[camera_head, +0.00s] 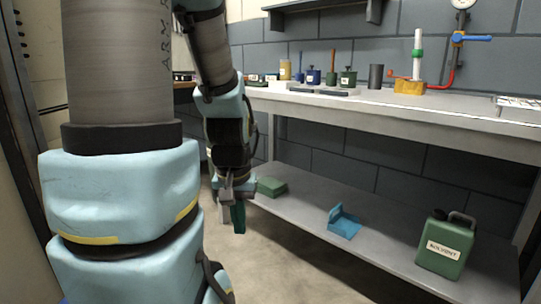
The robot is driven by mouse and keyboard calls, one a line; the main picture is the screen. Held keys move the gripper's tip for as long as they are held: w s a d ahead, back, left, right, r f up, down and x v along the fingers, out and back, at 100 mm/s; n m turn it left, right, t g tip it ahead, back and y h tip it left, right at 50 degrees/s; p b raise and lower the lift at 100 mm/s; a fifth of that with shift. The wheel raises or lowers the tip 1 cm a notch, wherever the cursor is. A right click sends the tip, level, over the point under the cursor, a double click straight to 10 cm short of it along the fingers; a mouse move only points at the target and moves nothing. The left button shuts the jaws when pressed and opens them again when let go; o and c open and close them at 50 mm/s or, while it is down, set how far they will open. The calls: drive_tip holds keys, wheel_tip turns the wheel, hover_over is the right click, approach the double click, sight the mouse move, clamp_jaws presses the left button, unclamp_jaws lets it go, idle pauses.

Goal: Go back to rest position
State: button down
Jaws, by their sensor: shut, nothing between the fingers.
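My gripper (230,212) hangs pointing down at the end of my blue and grey arm, in front of the workbench. Its fingers are shut with nothing seen between them. A dark green narrow piece shows at the fingertips; I cannot tell whether it is part of the gripper or lies behind it. The gripper is at about the height of the lower shelf (300,222) in the picture, left of the blue bracket-like part (344,224).
The workbench top (330,108) carries several small containers, a dark cylinder (376,77) and a yellow-based stand (409,87). The lower shelf holds a green block (271,186) and a green solvent can (445,245). Bare floor (270,270) lies in front.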

wheel_tip(320, 180, up, 27)
drive_tip(key=p, duration=2.6)
drive_tip(key=shift+d+r, duration=0.1)
drive_tip(key=shift+d, duration=0.05)
